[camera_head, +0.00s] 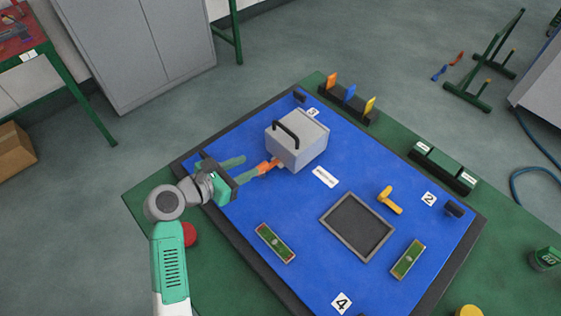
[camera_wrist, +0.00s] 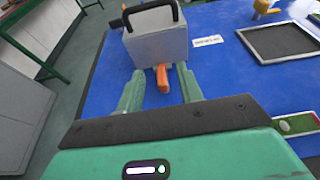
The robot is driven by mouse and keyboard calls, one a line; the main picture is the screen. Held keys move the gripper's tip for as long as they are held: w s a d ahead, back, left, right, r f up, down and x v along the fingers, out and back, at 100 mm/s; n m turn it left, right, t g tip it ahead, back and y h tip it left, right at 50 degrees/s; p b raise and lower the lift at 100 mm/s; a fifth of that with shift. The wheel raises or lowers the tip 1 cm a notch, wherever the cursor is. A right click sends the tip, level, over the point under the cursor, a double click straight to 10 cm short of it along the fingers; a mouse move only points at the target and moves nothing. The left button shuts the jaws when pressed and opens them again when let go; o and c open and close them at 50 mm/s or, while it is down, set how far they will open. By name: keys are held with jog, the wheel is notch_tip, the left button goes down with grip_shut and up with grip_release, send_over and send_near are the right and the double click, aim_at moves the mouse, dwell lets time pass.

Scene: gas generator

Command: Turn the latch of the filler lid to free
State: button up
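A grey box (camera_head: 300,138) with a black bar handle (camera_head: 286,133) on top stands on the blue mat; it also shows in the wrist view (camera_wrist: 157,46). An orange lever (camera_head: 268,165), seemingly the latch, sticks out low from its side facing my gripper. My gripper (camera_head: 253,165) has its two green fingers apart. In the wrist view the orange lever (camera_wrist: 163,78) shows between the fingertips, nearer the right one, with blue mat visible on both sides. Whether a finger touches it I cannot tell. Nothing is gripped. I cannot make out a separate filler lid.
The blue mat (camera_head: 300,215) also bears a dark square frame (camera_head: 328,222), a yellow handle-like part (camera_head: 390,200) and two green plates (camera_head: 275,243) (camera_head: 408,260). A rack with coloured tabs (camera_head: 349,98) stands behind the box. A red button (camera_head: 190,234) is beside my arm.

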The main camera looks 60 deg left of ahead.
aim_at(260, 166)
jog(key=f, duration=0.3)
jog(key=shift+s+a+g, duration=0.2)
jog(key=shift+s+g, duration=0.2)
jog(key=shift+s+f, duration=0.1)
jog(key=b+x, duration=0.3)
jog(key=x, duration=0.4)
jog(key=shift+w, duration=0.25)
grip_shut()
